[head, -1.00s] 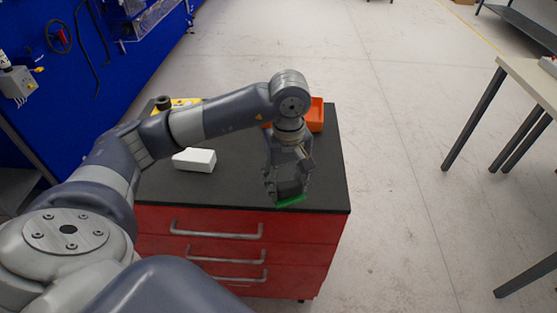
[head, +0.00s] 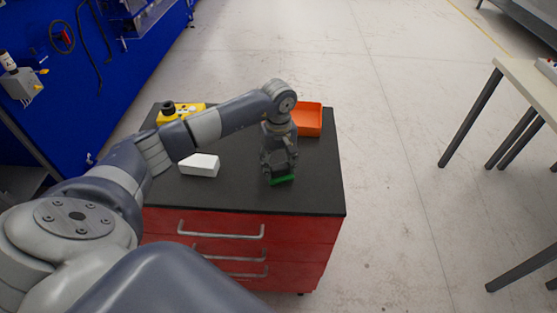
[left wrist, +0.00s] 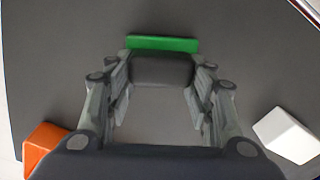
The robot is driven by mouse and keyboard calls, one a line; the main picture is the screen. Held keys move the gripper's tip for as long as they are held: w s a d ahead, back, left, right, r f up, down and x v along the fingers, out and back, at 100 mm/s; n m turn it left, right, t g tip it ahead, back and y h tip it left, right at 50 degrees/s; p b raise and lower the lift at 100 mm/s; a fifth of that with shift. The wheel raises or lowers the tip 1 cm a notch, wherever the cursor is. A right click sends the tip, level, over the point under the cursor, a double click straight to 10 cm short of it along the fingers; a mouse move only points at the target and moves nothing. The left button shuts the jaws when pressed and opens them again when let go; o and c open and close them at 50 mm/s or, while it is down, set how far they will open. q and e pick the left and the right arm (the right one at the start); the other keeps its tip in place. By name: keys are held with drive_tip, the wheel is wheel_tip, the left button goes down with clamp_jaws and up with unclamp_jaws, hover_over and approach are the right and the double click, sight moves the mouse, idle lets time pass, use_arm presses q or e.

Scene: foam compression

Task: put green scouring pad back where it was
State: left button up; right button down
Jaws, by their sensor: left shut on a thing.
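The green scouring pad (head: 283,180) shows as a bright green strip below my left gripper (head: 279,168), over the front middle of the dark cabinet top (head: 230,195). In the left wrist view, the green pad (left wrist: 162,44) lies across the fingertips. A dark grey block (left wrist: 162,70) sits between the fingers of the left gripper, right against the green strip. I cannot tell whether block and strip are one piece. The left gripper is shut on it. Whether the pad touches the cabinet top is unclear. My right gripper is not in view.
A white block (head: 200,165) lies left of the gripper. An orange tray (head: 309,119) stands at the back right, partly behind my arm. A yellow box with a black knob (head: 181,112) is at the back left. The cabinet top's right front is clear.

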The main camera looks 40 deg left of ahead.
use_arm(q)
drive_tip(key=shift+f+b, duration=0.25)
drive_tip(key=shift+b, duration=0.1)
drive_tip(key=o, duration=0.9)
drive_tip(key=shift+r, duration=0.1)
drive_tip(key=shift+o, duration=0.2)
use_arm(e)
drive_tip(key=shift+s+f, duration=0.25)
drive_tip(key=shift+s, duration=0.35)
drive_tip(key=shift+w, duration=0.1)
